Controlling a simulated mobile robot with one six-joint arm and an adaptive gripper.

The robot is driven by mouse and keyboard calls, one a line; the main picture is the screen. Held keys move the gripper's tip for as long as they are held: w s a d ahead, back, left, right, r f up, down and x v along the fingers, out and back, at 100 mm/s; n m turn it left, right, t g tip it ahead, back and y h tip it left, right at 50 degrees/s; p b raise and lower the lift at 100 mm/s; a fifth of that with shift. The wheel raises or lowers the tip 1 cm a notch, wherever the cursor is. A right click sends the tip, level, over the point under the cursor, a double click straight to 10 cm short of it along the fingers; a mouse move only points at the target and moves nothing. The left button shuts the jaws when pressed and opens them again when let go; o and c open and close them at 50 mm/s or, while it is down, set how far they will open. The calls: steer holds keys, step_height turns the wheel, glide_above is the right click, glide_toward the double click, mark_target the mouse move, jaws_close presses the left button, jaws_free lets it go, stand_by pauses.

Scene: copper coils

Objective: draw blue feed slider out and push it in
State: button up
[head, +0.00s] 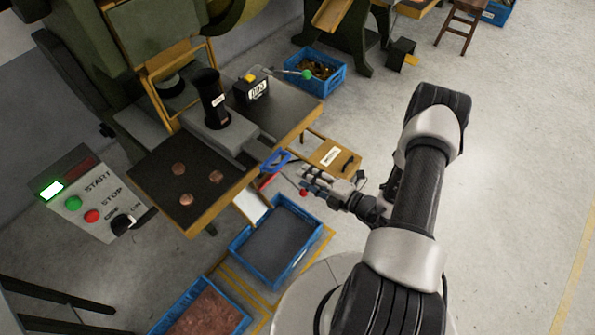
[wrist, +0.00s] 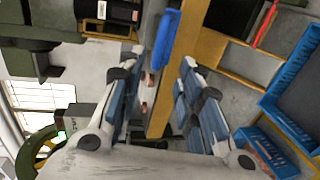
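The feed slider is a grey bar (head: 222,137) on the dark press table (head: 150,180), with a blue handle (head: 276,160) at its right end, at the table's edge. In the wrist view the blue handle (wrist: 168,36) appears as a rounded bar, lined up with the gap between my fingers. My gripper (head: 308,180) is just right of and below the handle in the head view. In the wrist view my gripper (wrist: 160,68) is open, its fingers apart with nothing held. I cannot tell how far the fingertips are from the handle.
A black cylinder (head: 211,100) stands over the slider. Copper discs (head: 179,169) lie on the table. A blue crate (head: 276,242) stands below, and a wooden drawer (head: 332,157) is close to my gripper. A control panel (head: 85,195) is at left. Floor at right is clear.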

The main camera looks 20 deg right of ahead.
mark_target(265, 154)
steer(key=shift+s+d+r, duration=0.1)
steer(key=shift+s+d, duration=0.15)
steer(key=shift+s, duration=0.2)
steer(key=shift+c, duration=0.3)
